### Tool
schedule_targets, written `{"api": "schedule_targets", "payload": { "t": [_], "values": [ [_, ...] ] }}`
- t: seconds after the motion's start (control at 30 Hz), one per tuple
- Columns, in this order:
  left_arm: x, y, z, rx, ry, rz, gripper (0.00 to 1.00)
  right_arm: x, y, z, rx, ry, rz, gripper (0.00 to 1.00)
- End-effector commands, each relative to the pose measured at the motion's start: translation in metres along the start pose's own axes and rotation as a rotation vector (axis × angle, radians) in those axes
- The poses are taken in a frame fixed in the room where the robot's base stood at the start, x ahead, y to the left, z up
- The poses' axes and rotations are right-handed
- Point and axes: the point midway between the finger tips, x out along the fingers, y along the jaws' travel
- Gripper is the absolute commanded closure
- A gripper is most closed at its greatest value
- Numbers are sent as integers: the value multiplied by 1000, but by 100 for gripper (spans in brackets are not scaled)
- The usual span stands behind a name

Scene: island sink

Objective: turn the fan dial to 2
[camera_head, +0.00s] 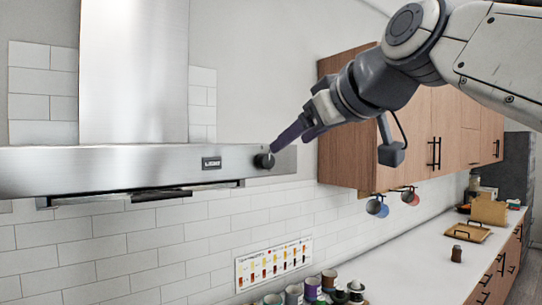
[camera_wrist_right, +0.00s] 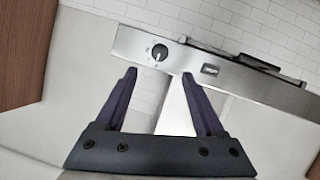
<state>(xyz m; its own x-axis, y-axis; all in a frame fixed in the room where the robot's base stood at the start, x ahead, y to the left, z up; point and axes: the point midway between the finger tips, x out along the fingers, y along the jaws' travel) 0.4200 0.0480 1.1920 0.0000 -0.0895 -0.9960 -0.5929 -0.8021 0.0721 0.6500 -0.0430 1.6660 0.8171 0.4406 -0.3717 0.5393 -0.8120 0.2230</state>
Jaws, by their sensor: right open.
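The fan dial (camera_head: 264,160) is a round black knob on the right end of the steel range hood's front band (camera_head: 120,168). In the right wrist view the dial (camera_wrist_right: 159,52) shows with small markings beside it, too small to read. My right gripper (camera_head: 275,150) reaches in from the upper right, its purple fingers close to the dial. In the right wrist view my right gripper (camera_wrist_right: 160,75) is open and empty, with the dial just beyond and between its fingertips. I cannot tell whether a finger touches it. My left gripper is not in view.
A dark label plate (camera_head: 211,163) sits left of the dial. A wooden cabinet (camera_head: 350,130) hangs to the right, with hanging mugs (camera_head: 377,207) under it. Several jars (camera_head: 313,290) and a tray (camera_head: 467,231) stand on the white counter (camera_head: 400,270) below.

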Motion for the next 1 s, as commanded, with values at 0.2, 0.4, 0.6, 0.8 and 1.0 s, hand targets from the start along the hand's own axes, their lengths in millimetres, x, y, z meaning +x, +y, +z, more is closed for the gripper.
{"api": "schedule_targets", "payload": {
  "t": [0.2,0.4,0.6,0.8,1.0],
  "values": [
    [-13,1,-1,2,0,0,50,33,0,-2,0,-5,-4,29],
    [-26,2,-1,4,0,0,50,70,0,-2,0,-5,-4,29],
    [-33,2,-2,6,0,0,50,94,0,-1,0,-3,-2,29],
    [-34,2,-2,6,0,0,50,101,-1,0,0,-1,-1,29],
    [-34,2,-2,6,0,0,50,101,-1,1,0,-1,-1,37]
  ]
}}
